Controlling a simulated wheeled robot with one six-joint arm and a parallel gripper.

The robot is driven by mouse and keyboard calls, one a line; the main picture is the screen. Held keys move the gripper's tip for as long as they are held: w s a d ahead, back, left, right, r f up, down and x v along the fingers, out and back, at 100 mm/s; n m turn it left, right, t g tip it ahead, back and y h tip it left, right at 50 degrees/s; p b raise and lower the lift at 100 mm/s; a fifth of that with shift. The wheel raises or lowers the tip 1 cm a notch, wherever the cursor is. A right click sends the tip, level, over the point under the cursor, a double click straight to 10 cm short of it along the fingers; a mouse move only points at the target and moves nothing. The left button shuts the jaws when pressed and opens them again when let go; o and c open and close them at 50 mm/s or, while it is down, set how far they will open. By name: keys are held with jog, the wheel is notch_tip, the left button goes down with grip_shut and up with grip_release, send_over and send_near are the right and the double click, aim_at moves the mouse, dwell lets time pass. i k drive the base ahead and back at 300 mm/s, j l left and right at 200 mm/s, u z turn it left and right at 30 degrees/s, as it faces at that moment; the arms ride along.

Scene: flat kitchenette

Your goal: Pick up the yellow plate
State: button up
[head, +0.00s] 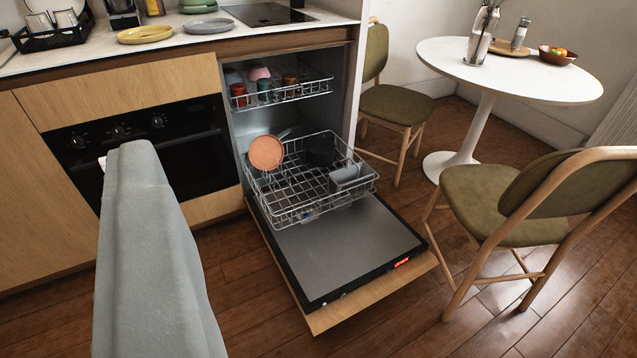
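The yellow plate (145,35) lies flat on the white counter (75,64) at the upper left of the head view, near the counter's front edge. It looks empty, and its whole rim shows. A grey plate (207,26) lies just to its right, with a small gap between them. My gripper is not in view.
The dishwasher door (345,248) is down, its lower rack (300,190) pulled out with an orange plate (266,152). A grey, cloth-like shape (150,250) covers part of the oven. Chairs and a round table (510,75) stand right.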

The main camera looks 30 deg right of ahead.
aim_at(142, 35)
jog(key=i+j, duration=0.4)
jog(key=i, duration=0.2)
jog(key=i+j, duration=0.4)
jog(key=i, duration=0.25)
jog(key=i+j, duration=0.35)
jog(key=i, duration=0.25)
jog(key=i+j, duration=0.4)
jog(key=i, duration=0.2)
jog(key=i+l+z, duration=0.05)
